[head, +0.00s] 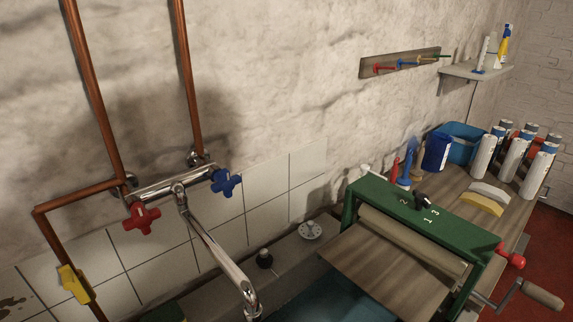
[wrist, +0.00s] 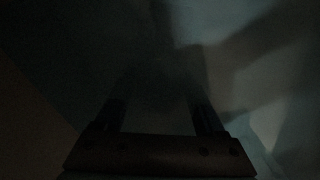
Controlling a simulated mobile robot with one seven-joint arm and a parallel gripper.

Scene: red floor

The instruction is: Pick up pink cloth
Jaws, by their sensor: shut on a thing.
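I cannot make out a pink cloth in either view. My gripper (wrist: 160,103) shows in the very dark wrist view, its two fingers pointing up the picture from the dark crossbar. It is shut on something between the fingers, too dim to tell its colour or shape. Dim grey folds or surfaces lie beyond and to the right of the fingers, but I cannot tell what they are. The head view does not show my gripper.
In the head view, a chrome tap (head: 213,245) with red and blue handles stands over the sink area. A green wringer (head: 375,205) with a crank is at right. Bottles (head: 515,150) and a blue tub (head: 465,140) stand on the wooden bench behind it. Copper pipes (head: 95,90) run up the wall.

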